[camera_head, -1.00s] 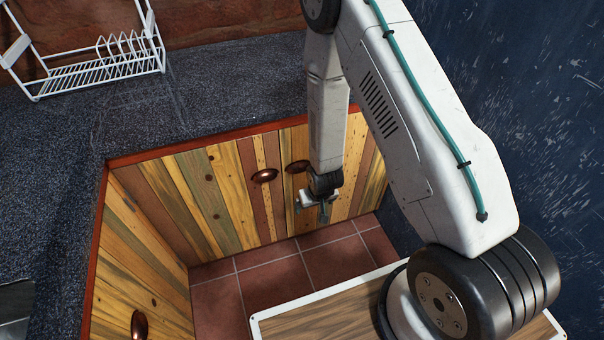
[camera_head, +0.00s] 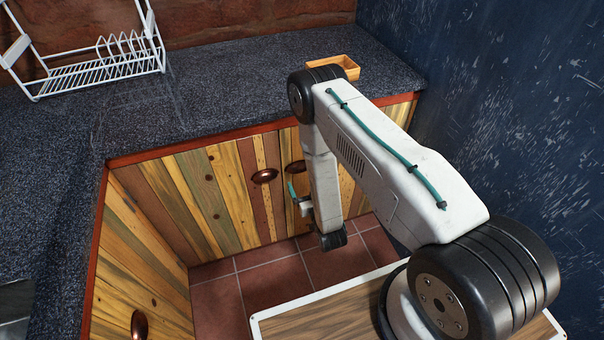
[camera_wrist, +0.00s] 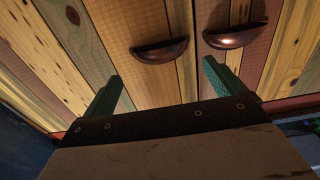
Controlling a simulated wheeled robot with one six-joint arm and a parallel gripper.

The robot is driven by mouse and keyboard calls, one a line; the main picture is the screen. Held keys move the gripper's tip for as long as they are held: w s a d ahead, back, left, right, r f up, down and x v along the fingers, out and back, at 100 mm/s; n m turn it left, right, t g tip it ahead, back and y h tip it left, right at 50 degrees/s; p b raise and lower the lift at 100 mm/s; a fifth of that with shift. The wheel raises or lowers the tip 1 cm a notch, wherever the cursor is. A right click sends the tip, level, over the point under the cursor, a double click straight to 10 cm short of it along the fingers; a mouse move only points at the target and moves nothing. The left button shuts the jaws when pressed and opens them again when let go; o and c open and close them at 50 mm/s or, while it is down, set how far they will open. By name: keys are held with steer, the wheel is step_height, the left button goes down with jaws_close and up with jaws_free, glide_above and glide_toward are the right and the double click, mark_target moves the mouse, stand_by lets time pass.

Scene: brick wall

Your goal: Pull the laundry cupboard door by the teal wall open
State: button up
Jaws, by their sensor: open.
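The cupboard door by the dark blue-teal wall (camera_head: 350,190) is made of vertical wood planks and looks shut. Its dark copper cup handle (camera_head: 296,166) is partly seen beside my arm; in the wrist view, where the scene looks upside down, it is the left handle (camera_wrist: 160,52). My gripper (camera_head: 293,191) is just below this handle in the head view, its far side hidden. In the wrist view its teal fingers (camera_wrist: 161,72) are open and empty, spread to either side of the handle. I cannot tell how far the tips are from it.
The neighbouring door's handle (camera_head: 264,176) is close on the left. The speckled counter (camera_head: 240,90) overhangs the doors and carries a white dish rack (camera_head: 100,70) and a small wooden box (camera_head: 336,67). The red tile floor (camera_head: 270,285) before the doors is clear. The dark wall (camera_head: 500,100) bounds the right.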

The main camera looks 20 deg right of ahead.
steer(key=shift+w, duration=2.8)
